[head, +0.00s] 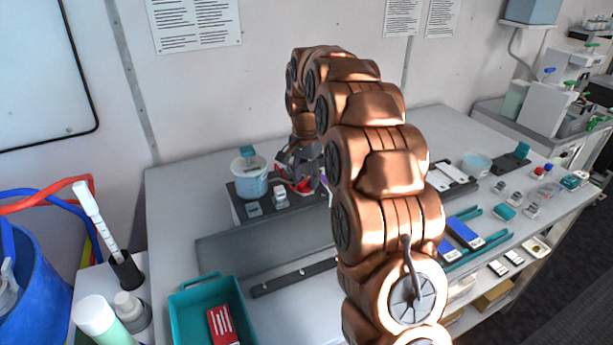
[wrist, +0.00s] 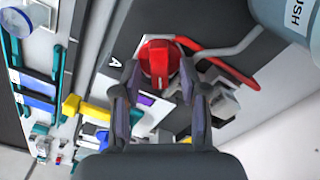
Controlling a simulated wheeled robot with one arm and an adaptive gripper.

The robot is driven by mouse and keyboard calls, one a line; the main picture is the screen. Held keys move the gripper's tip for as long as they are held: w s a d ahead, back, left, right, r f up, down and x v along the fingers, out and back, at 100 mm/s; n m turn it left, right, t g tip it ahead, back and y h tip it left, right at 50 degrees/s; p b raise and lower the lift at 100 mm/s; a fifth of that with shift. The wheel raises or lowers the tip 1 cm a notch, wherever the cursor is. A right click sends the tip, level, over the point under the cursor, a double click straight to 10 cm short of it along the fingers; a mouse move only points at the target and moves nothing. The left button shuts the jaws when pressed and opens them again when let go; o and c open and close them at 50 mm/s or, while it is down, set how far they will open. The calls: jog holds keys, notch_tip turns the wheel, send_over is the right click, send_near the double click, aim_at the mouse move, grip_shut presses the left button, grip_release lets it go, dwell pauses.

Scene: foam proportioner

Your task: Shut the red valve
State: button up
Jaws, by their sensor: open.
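The red valve (wrist: 159,64) shows in the wrist view as a round red knob with a raised bar handle, on a dark panel marked "A". In the head view only a bit of its red (head: 303,186) shows beside my gripper. My gripper (wrist: 160,76) is open, with its two dark fingers on either side of the knob's lower part. I cannot tell whether the fingers touch it. In the head view my gripper (head: 298,172) is over the dark unit at the back of the bench, partly hidden by my arm.
A red pipe (wrist: 222,62) and a grey pipe run beside the knob. A white-blue container labelled "USH" (wrist: 285,28) stands close by; a blue-white pot (head: 250,177) sits on the unit. A yellow part (wrist: 85,107) lies left of the fingers. A teal tray (head: 190,297) is at the front left.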

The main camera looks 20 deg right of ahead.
jog(key=shift+c, duration=0.4)
grip_shut()
jog(key=shift+b, duration=0.3)
jog(key=shift+f+n+b, duration=0.25)
jog(key=shift+n+b, duration=0.75)
jog(key=shift+b, duration=0.05)
jog(key=n+b, duration=0.2)
jog(key=shift+w+a+n, duration=0.1)
jog(key=shift+n, duration=0.2)
jog(key=n+b, duration=0.2)
jog(key=n, duration=0.1)
jog(key=shift+r+n, duration=0.15)
jog(key=shift+n, duration=0.15)
jog(key=shift+a+n+b, duration=0.15)
jog(key=shift+n+b, duration=0.45)
jog(key=shift+n, duration=0.9)
jog(key=shift+r, duration=0.1)
